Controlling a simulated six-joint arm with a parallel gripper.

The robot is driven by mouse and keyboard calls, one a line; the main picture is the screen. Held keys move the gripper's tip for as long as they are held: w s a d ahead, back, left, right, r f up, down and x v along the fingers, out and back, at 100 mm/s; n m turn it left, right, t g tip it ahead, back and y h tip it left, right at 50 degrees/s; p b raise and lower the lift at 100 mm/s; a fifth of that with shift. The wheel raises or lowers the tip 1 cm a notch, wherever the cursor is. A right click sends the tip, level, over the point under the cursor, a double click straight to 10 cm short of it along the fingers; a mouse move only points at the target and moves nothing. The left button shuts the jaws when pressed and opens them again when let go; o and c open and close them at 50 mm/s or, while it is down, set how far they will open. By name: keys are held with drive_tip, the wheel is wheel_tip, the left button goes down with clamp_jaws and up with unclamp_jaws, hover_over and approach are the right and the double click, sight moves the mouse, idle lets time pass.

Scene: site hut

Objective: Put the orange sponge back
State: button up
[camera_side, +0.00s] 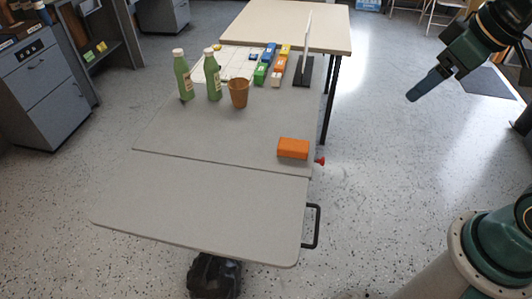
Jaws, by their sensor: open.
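The orange sponge (293,148) lies flat near the right edge of the grey table (220,130), close to the seam between its two panels. My gripper (412,97) is at the upper right, off the table and above the floor. It is open, with nothing seen between its fingers. It is well apart from the sponge, up and to the right of it in the picture.
Two green bottles (183,75) and a brown cup (238,93) stand toward the back of the table. Several coloured blocks (270,65) sit beside a white grid sheet (236,62) and an upright thin panel (305,50). The front panel (200,200) is clear.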

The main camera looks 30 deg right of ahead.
drive_tip(key=s+m, duration=0.2)
drive_tip(key=s, duration=0.5)
drive_tip(key=shift+s+d+r, duration=0.15)
drive_tip(key=shift+s+d, duration=0.25)
